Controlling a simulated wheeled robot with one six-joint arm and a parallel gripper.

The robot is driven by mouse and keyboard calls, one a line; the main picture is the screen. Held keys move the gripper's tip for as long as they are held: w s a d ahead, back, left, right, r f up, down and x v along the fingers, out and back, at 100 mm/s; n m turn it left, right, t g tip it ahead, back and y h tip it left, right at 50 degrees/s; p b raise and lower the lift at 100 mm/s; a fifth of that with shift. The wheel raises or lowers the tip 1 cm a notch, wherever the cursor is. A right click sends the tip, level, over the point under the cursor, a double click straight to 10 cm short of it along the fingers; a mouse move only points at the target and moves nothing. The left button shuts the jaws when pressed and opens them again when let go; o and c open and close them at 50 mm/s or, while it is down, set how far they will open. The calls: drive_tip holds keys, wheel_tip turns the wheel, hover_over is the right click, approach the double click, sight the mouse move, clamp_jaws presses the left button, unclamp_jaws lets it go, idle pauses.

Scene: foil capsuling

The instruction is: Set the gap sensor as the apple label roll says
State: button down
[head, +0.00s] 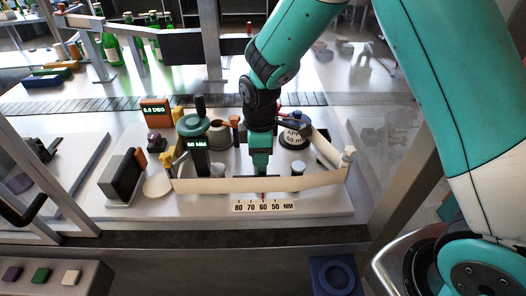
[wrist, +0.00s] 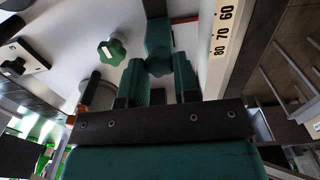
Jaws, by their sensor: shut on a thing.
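My gripper (head: 261,168) reaches down behind the cream label web (head: 225,185). In the wrist view its green fingers (wrist: 158,70) are shut on the green gap sensor (wrist: 157,38), whose lower part is mostly hidden in the head view. A red pointer (head: 263,196) stands close to the 60 mark of the scale (head: 264,207), marked 80, 70, 60, 50 MM. The scale also shows in the wrist view (wrist: 221,35). The apple label roll (head: 294,139) is dark, with a white label that appears to read "APP" and 50; part is hidden. A display (head: 196,143) appears to read 60 MM.
An orange box (head: 156,111) shows 0.0 DEG. A dark block (head: 121,176) stands at the left of the plate. A green knob (wrist: 112,50) lies left of my fingers in the wrist view. The web crosses in front of my gripper; posts and rollers stand close around it.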

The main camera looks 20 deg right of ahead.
drive_tip(key=c, duration=0.9)
unclamp_jaws()
drive_tip(key=shift+o, duration=0.2)
drive_tip(key=shift+r, duration=0.15)
wheel_tip(320, 180, up, 17)
drive_tip(key=b, duration=0.3)
drive_tip(key=shift+r, duration=0.1)
drive_tip(key=s+a+f+m+y+b, duration=0.1)
drive_tip(key=s+m+y, duration=0.1)
drive_tip(key=s, duration=0.9)
drive_tip(key=s+f+m+y, duration=0.1)
drive_tip(key=s+m, duration=0.4)
drive_tip(key=s, duration=0.7)
drive_tip(key=shift+a+f+y+b, duration=0.3)
drive_tip(key=shift+a+y+b, duration=0.05)
drive_tip(key=shift+y, duration=0.25)
